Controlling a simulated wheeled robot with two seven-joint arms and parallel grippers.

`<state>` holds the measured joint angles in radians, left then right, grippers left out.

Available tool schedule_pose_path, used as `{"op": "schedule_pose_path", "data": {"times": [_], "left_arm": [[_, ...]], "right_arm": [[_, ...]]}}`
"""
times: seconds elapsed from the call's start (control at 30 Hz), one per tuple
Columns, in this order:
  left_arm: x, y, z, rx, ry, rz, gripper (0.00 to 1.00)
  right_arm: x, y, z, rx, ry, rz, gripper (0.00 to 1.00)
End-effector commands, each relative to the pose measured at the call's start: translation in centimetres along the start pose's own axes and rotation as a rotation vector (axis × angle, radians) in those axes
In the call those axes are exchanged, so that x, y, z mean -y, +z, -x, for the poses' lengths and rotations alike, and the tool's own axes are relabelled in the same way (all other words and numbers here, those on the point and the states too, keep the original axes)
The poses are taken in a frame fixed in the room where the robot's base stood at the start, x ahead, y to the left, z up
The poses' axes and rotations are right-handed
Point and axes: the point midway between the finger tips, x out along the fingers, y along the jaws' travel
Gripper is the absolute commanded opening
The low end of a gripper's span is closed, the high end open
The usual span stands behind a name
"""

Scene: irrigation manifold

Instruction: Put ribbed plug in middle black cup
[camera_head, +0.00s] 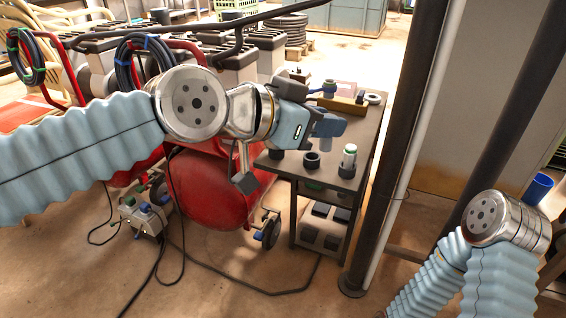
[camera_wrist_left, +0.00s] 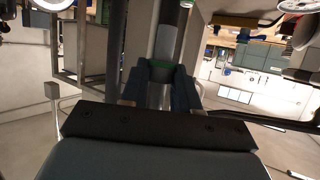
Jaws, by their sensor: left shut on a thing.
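My left gripper (camera_head: 328,125) is above the dark table, near its left part. In the left wrist view its two blue-grey fingers (camera_wrist_left: 160,90) are shut on a pale piece with a green band (camera_wrist_left: 163,65); I take it for the ribbed plug, though no ribs can be made out. In the head view the gripper hides this piece. Three black cups stand in a row: the left one (camera_head: 277,153), the middle black cup (camera_head: 312,159), which looks empty, and the right one (camera_head: 347,171). A whitish piece with a green top (camera_head: 350,152) stands upright in the right cup. The gripper is above and behind the middle cup, apart from it.
At the table's back are a yellow block (camera_head: 345,104), a blue-topped fitting (camera_head: 329,87) and a pale ring (camera_head: 374,98). A dark post with a white pipe (camera_head: 395,150) rises right of the table. A red tank (camera_head: 215,185) stands left of it.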

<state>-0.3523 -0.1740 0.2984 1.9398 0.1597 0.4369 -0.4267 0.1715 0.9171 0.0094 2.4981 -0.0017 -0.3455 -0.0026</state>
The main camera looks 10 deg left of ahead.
Motion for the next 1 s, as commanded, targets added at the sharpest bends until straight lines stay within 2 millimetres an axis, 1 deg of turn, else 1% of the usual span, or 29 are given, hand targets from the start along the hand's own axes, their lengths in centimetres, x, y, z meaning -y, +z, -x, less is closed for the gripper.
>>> {"op": "schedule_pose_path", "data": {"times": [0.1,0.27,0.3,0.4,0.5,0.67,0.77,0.8,0.9,1.0], "left_arm": [[2.4,1.1,-2.3,0.005,0.001,0.006,0.02],[6.3,2.0,-5.5,0.004,-0.002,0.006,0.02],[7.0,2.5,-6.3,0.004,-0.001,0.006,0.02],[8.4,4.1,-7.9,0.003,-0.003,0.005,0.02],[9.3,5.0,-9.0,0.002,-0.002,0.003,0.02],[10.1,5.6,-9.8,0.001,-0.002,0.003,0.02],[10.7,6.8,-10.8,0.002,-0.002,0.003,0.02],[10.6,7.6,-11.0,0.002,-0.001,0.003,0.02],[10.6,8.7,-11.5,0.001,-0.002,0.002,0.02],[10.6,8.9,-11.6,0.001,-0.002,0.001,0.02]], "right_arm": [[-0.3,0.0,-0.9,0.002,-0.001,0.000,0.43],[-0.6,0.1,-2.0,0.003,-0.003,0.000,0.43],[-0.7,0.1,-2.4,0.002,-0.003,0.000,0.43],[-1.1,0.0,-3.4,-0.001,-0.003,0.000,0.43],[-1.3,0.0,-3.8,-0.003,-0.002,-0.001,0.43],[-1.4,-0.1,-4.1,-0.005,-0.002,-0.001,0.43],[-1.7,-0.1,-4.9,-0.006,-0.002,-0.001,0.43],[-1.9,-0.1,-5.3,-0.007,-0.002,-0.001,0.43],[-2.1,-0.1,-5.8,-0.009,-0.002,-0.002,0.43],[-2.1,-0.1,-5.8,-0.010,-0.002,-0.002,0.43]]}}
